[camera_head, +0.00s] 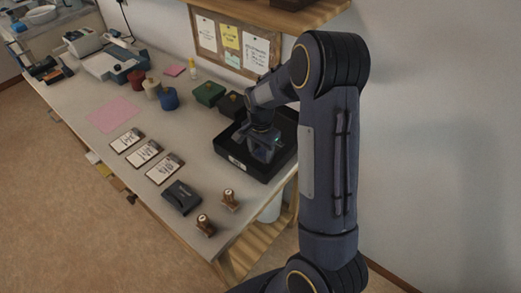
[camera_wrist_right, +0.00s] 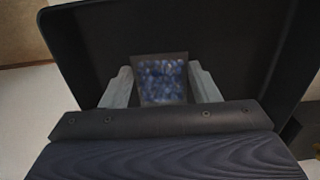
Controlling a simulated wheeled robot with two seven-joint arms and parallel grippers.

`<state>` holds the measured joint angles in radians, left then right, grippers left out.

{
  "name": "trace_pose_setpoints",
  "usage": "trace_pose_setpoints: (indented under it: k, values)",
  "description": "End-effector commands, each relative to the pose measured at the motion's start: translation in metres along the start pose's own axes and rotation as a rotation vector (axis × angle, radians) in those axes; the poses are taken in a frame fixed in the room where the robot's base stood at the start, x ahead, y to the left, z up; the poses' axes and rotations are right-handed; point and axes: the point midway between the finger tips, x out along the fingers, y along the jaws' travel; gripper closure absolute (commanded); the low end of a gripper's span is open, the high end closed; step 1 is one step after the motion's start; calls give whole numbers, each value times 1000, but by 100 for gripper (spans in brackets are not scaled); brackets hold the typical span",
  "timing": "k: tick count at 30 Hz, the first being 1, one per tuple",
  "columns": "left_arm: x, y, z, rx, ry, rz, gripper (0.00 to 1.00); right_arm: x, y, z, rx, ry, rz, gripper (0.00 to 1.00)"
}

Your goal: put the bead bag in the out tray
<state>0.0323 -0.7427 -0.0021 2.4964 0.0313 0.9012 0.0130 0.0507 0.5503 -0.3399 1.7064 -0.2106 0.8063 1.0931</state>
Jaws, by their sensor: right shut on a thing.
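The black out tray (camera_head: 232,161) stands at the near right end of the bench in the head view. It also fills most of the right wrist view, where its dark floor (camera_wrist_right: 225,30) lies beyond the fingers. My right gripper (camera_head: 264,155) points down inside the tray's outline. In the wrist view my right gripper (camera_wrist_right: 162,85) is shut on the bead bag (camera_wrist_right: 162,80), a small clear-fronted bag of blue beads with a dark border. I cannot tell whether the bag touches the tray floor. My left gripper is not in view.
A green box (camera_head: 209,93) and a dark box (camera_head: 232,104) stand just behind the tray. A black stamp pad case (camera_head: 182,197), two wooden stamps (camera_head: 205,225) and several cards (camera_head: 165,168) lie left of and nearer than it. A shelf (camera_head: 290,14) overhangs the back.

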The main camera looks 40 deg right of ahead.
Motion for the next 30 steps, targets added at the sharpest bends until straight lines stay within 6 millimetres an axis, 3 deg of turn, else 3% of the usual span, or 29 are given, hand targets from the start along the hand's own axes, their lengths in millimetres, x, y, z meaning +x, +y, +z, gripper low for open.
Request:
trace_pose_setpoints:
  k: [2,3,8,20,30]
  values:
    - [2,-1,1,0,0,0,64,3,0,0,0,0,0,70]
    - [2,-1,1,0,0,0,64,4,0,0,0,0,0,43]
    - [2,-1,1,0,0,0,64,2,0,0,0,0,0,23]
    - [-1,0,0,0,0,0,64,-7,-1,0,0,1,-2,23]
    - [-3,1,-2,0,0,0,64,-77,-1,0,0,2,-5,23]
